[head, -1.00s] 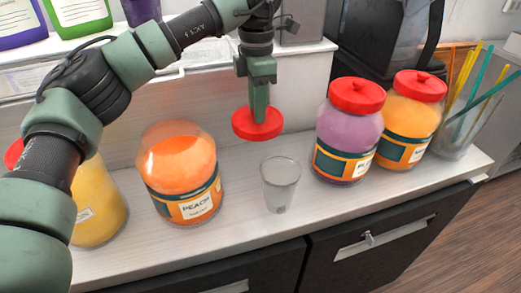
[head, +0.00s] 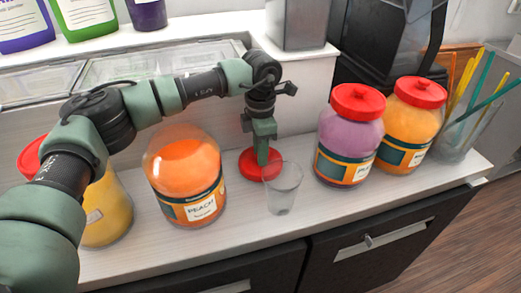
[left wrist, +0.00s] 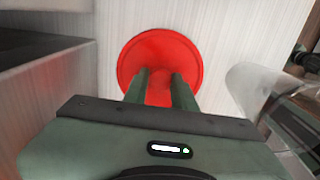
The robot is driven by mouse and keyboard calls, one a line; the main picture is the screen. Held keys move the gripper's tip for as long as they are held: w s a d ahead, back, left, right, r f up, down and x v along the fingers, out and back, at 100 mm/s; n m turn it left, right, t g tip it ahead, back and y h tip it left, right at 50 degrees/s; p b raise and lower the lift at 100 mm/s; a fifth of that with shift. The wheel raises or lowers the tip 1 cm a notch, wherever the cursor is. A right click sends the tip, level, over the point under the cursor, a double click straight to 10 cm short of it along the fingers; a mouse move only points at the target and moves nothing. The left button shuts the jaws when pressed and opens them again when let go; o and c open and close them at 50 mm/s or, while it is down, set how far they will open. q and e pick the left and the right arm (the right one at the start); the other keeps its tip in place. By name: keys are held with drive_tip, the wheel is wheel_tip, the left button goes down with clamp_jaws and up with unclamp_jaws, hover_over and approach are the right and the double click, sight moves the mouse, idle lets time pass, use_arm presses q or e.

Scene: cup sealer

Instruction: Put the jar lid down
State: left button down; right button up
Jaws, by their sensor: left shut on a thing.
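The red jar lid (head: 251,167) is low at the counter, behind and left of the clear cup (head: 283,190). My left gripper (head: 262,158) points down and is shut on the lid's knob. In the left wrist view the round lid (left wrist: 160,60) shows beyond the two fingers (left wrist: 158,85). The lid looks flat at the counter surface, but I cannot tell whether it touches. The peach jar (head: 186,180) stands open, without a lid, left of the gripper. My right gripper is not in view.
Lidded purple (head: 349,140) and orange (head: 408,130) jars stand to the right, with a straw holder (head: 465,130) beyond. A yellow jar (head: 105,210) stands at the left, partly behind my arm. The clear cup is close beside the lid. Bare counter (head: 240,220) lies in front.

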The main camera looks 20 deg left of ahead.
use_arm(q)
drive_tip(key=shift+f, duration=0.2)
drive_tip(key=c, duration=1.1)
unclamp_jaws()
drive_tip(key=shift+c, duration=0.2)
drive_tip(key=shift+r, duration=0.15)
drive_tip(key=shift+r, duration=0.25)
drive_tip(key=shift+r+b, duration=0.3)
drive_tip(key=shift+r, duration=0.05)
wheel_tip(320, 180, up, 11)
drive_tip(key=b, duration=0.2)
